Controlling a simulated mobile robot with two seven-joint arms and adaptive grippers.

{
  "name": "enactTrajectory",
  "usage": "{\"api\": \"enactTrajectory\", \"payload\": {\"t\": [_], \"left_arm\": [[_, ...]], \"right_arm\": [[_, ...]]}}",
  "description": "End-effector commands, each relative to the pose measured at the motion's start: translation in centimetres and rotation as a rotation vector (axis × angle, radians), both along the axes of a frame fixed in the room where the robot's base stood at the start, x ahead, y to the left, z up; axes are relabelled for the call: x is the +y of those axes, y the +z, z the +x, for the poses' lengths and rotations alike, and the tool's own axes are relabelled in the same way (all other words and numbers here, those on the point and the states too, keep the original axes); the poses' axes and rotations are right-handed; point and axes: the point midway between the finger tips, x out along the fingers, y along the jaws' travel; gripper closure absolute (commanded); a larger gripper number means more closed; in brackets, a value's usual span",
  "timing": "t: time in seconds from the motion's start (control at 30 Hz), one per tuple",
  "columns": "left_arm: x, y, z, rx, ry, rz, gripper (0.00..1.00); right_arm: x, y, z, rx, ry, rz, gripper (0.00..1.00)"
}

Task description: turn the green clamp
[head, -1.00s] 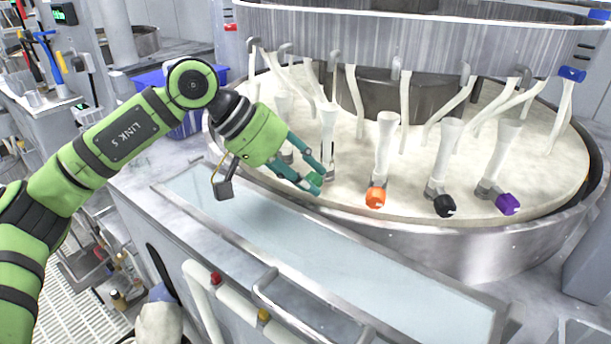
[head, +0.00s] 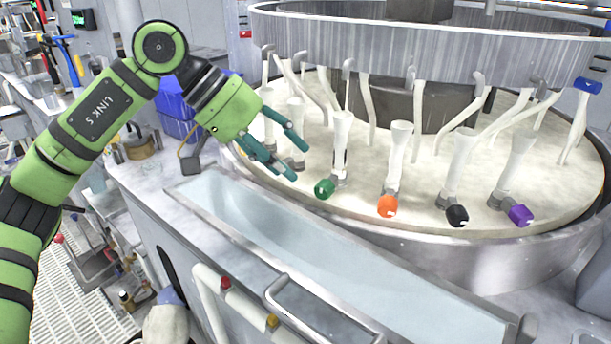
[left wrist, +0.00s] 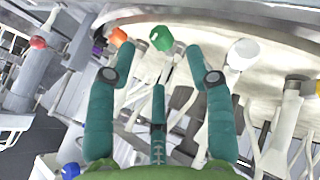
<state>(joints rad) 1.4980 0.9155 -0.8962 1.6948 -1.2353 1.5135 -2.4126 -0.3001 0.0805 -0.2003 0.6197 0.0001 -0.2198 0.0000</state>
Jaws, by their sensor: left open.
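The green clamp (head: 324,188) is a small green knob at the lower end of a white funnel-shaped tube, at the front edge of the round platen. My left gripper (head: 300,162) is open and empty, to the left of the green clamp and apart from it. In the left wrist view the green clamp (left wrist: 161,38) shows beyond the fingertips, near the top middle, and the open gripper (left wrist: 172,62) has nothing between its fingers. My right gripper is not in view.
Orange (head: 387,206), black (head: 457,215) and purple (head: 520,215) clamps stand in a row to the right. The pale platen (head: 290,115) lies below a large metal ring (head: 440,50). A shallow trough (head: 300,245) with a metal rim runs along the front.

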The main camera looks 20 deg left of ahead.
Motion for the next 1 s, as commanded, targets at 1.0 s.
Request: {"api": "enactTrajectory", "payload": {"t": [1.0], "left_arm": [[2.8,6.0,-1.1,0.0,-0.003,0.001,0.47]], "right_arm": [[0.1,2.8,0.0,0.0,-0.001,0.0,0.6]]}}
